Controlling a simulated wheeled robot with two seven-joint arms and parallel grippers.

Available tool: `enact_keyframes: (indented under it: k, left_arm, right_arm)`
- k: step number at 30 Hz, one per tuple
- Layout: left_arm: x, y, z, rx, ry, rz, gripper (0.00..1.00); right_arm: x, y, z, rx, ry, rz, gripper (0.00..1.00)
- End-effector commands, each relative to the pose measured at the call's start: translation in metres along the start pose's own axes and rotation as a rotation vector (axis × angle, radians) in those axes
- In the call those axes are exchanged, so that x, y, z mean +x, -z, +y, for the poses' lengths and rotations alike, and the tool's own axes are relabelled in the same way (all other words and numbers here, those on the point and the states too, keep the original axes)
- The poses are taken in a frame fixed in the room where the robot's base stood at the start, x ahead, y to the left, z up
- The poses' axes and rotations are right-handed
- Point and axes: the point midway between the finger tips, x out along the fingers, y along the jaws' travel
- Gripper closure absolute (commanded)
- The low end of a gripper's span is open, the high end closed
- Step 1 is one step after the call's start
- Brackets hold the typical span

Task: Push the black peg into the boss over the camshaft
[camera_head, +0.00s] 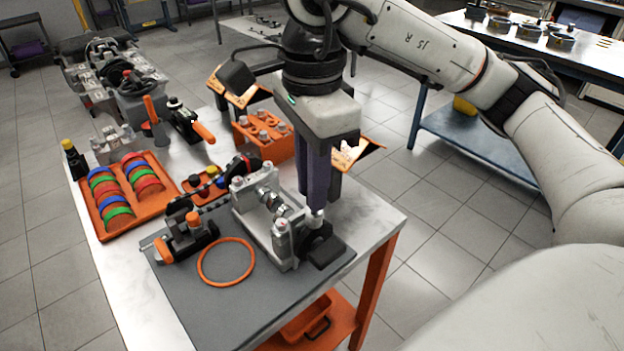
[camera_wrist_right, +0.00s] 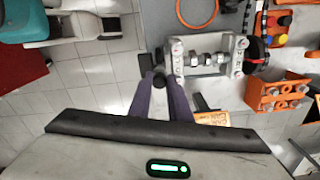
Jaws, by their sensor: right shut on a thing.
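My right gripper (camera_head: 317,208) points down at the near right end of the metal camshaft fixture (camera_head: 252,222). The camshaft (camera_head: 270,203) lies across the fixture between its end supports. In the right wrist view, my gripper's purple fingers (camera_wrist_right: 159,78) close together on a dark round end, the black peg (camera_wrist_right: 158,83). The peg is beside the fixture's left end there, near the camshaft (camera_wrist_right: 208,59). The fingers hide much of the peg. The boss's hole is hidden, and I cannot tell whether the peg is in it. My left gripper is not in view.
A grey mat (camera_head: 190,298) lies under the fixture, with an orange ring (camera_head: 226,262) on it. An orange tray of coloured rings (camera_head: 107,227) and an orange block (camera_head: 262,138) stand farther back. A black block (camera_head: 327,252) sits close beside the fixture. The mat's front is clear.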

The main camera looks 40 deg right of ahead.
Motion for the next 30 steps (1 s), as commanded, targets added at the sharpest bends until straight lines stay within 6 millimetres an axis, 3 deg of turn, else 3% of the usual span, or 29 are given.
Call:
enact_keyframes:
  k: [30]
  left_arm:
    - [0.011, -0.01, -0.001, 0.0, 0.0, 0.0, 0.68]
  right_arm:
    - [0.016, 0.0, 0.0, 0.0, 0.0, 0.0, 1.0]
